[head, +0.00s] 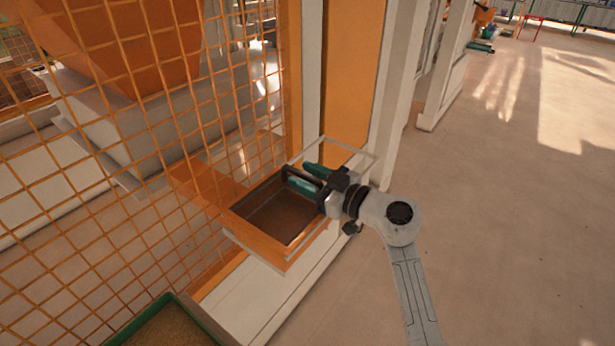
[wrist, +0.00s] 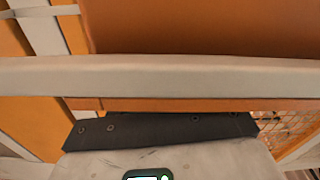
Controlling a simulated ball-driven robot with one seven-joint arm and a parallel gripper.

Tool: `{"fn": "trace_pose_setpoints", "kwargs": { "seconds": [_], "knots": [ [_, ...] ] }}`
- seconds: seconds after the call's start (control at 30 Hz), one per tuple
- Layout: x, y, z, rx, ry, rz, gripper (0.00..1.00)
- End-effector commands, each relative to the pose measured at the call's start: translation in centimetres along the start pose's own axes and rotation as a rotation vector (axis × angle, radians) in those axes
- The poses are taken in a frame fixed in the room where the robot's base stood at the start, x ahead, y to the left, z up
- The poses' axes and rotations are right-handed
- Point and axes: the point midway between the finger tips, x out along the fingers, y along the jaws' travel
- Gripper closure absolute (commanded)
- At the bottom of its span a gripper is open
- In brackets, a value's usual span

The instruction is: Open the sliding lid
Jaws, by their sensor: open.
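An orange-rimmed box (head: 262,252) with a bare brown inside stands on a pale ledge against the mesh fence in the head view. A pale-edged, see-through frame (head: 362,153), which looks like the sliding lid, lies at the box's back right, partly behind my gripper. The left part of the box is uncovered. My gripper (head: 298,175) has its teal fingers apart at the box's back right edge. A dark bar (head: 291,172) shows between them; I cannot tell if they touch it. The wrist view shows a pale bar (wrist: 160,76) across an orange-brown surface; the fingertips are hidden there.
An orange mesh fence (head: 147,110) fills the left. An orange and white post (head: 352,75) stands just behind the box. A green-rimmed tray (head: 150,305) is at the lower left. The floor (head: 520,200) on the right is clear.

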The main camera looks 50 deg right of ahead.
Motion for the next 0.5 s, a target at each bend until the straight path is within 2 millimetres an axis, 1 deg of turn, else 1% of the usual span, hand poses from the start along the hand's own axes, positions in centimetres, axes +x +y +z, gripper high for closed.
{"fn": "trace_pose_setpoints", "kwargs": {
  "seconds": [0.1,0.5],
  "knots": [
    [-0.01,-0.01,0.0,0.0,0.0,0.0,0.59],
    [-0.04,0.02,-0.02,0.0,0.001,0.0,0.97]
  ]
}}
